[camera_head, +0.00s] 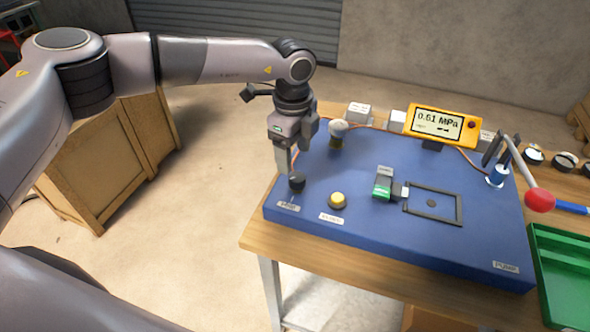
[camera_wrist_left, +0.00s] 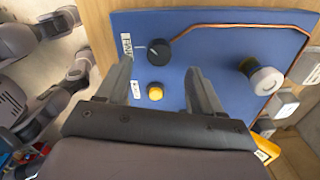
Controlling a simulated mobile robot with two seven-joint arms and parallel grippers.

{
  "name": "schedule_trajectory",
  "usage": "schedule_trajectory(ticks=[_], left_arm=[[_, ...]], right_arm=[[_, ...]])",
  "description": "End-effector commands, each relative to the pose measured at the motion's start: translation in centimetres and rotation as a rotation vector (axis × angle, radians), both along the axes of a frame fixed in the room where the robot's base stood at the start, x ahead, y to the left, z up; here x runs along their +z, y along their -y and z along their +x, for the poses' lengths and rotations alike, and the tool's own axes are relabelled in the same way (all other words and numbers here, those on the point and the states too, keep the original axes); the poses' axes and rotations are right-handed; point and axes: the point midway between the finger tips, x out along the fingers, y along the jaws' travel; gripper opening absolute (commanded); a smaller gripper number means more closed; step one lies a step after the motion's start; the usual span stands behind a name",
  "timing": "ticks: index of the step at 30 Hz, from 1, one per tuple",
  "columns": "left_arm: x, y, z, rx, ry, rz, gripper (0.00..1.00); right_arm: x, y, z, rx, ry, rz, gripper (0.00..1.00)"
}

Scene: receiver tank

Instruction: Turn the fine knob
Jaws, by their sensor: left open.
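The fine knob is a black round knob (camera_head: 297,183) at the near left corner of a blue panel (camera_head: 380,232), behind a small white label. It also shows in the left wrist view (camera_wrist_left: 158,52), with a label beside it. My left gripper (camera_head: 288,164) points down just above the knob. In the left wrist view my left gripper (camera_wrist_left: 157,68) has its fingers spread wide and empty, with the knob lying between the lines of the fingertips. I cannot tell whether a finger touches it. My right gripper is not in view.
A yellow button (camera_head: 337,200) sits right of the knob. A white-topped round fitting (camera_head: 338,130) stands behind. A yellow gauge (camera_head: 440,125) reads about 0.61 MPa. A green-ended block (camera_head: 383,185), a red-balled lever (camera_head: 539,200) and a green tray (camera_head: 565,265) lie to the right.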

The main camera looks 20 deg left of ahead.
Motion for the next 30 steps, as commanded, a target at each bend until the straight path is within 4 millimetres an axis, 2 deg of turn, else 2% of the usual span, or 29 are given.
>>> schedule_trajectory(ticks=[10, 15, 22, 23, 27, 28, 30], left_arm=[[-5.2, 0.2, 0.1, -0.003, -0.004, -0.004, 0.66], [-6.2, 0.2, 0.1, -0.005, -0.002, -0.004, 0.66], [-6.3, 0.2, 0.1, -0.005, -0.001, -0.006, 0.66], [-6.3, 0.2, 0.1, -0.005, -0.001, -0.006, 0.6], [-6.3, 0.2, 0.1, -0.005, -0.002, -0.005, 0.14], [-6.3, 0.2, 0.1, -0.005, -0.002, -0.005, 0.1], [-6.3, 0.2, 0.1, -0.005, -0.002, -0.005, 0.1]], right_arm=[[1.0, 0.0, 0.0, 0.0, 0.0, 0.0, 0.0], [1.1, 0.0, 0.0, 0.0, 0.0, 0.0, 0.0], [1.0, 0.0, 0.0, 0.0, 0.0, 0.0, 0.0], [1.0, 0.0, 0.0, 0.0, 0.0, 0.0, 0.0], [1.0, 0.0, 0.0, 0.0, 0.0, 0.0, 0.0], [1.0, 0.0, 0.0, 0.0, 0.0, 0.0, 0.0], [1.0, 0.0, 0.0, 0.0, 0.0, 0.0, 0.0]])
